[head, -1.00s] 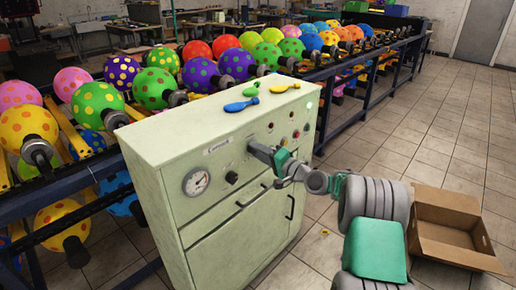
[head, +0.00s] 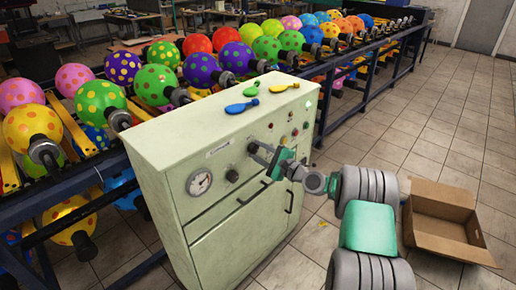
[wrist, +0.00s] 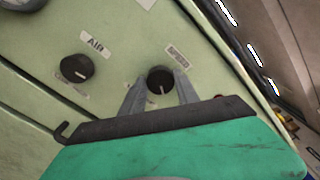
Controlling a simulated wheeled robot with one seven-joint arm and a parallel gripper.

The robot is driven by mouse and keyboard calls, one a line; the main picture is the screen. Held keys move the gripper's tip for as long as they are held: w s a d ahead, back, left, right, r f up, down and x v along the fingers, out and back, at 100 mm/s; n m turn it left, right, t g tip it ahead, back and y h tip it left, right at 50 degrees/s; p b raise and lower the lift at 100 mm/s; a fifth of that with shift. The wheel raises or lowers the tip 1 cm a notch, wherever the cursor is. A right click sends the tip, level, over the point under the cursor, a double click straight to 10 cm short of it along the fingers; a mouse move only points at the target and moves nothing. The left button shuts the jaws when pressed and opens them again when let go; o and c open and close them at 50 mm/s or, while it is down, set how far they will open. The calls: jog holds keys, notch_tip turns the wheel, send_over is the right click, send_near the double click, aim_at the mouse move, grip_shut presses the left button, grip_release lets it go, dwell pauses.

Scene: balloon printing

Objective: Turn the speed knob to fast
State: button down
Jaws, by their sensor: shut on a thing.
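The pale green control cabinet (head: 160,150) stands in front of the balloon rack. My gripper (head: 255,148) reaches its front panel from the right. In the wrist view its two grey fingers (wrist: 160,92) sit on either side of a round black knob (wrist: 160,78) and close on it. A white pointer mark shows on the knob's lower part. A small label (wrist: 177,52) beside this knob is too blurred to read. A second black knob (wrist: 76,68), next to a label reading AIR (wrist: 95,43), is free to the left. The held knob is mostly hidden in the head view.
A round gauge (head: 200,183) sits left on the panel, with drawer and door handles below. Small coloured buttons or lamps are on the right. Flat balloons (head: 242,106) lie on top. An open cardboard box (head: 443,222) is on the floor at right.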

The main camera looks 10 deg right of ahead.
jog(key=shift+r+m+p, duration=0.1)
jog(key=shift+m+p, duration=0.35)
jog(key=shift+m, duration=0.65)
jog(key=c, duration=0.9)
grip_release()
jog(key=b+v, duration=0.1)
jog(key=v, duration=0.6)
jog(key=shift+s+d, duration=0.25)
jog(key=shift+s, duration=0.05)
